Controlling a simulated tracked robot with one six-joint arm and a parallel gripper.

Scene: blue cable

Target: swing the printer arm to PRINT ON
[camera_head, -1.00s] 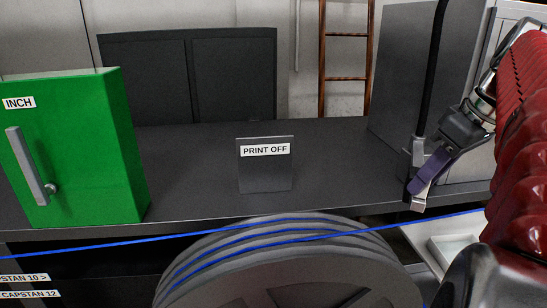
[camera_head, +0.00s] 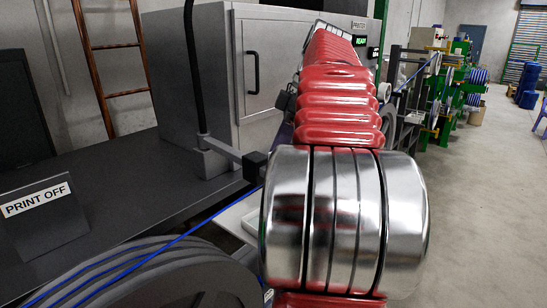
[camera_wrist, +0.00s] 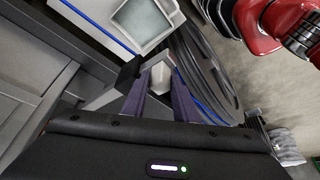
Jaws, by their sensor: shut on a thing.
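The printer arm (camera_head: 228,155) is a grey bar with a black end block, reaching from the foot of a black post beside the grey cabinet. In the wrist view its grey bar (camera_wrist: 100,97) and black block lie just left of the fingers. My gripper (camera_wrist: 160,82) has purple fingers shut on a pale grey part of the printer arm at the black-block end. In the head view my red arm and metal joint hide most of the gripper. A PRINT OFF sign (camera_head: 36,200) stands on the dark bench at left; no PRINT ON sign shows.
The blue cable (camera_head: 165,246) runs over the large grey reel (camera_head: 150,285) and past the printer arm. A pale tray (camera_wrist: 148,22) lies close to the fingers. The grey printer cabinet (camera_head: 262,75) stands behind. Open floor (camera_head: 480,190) lies to the right.

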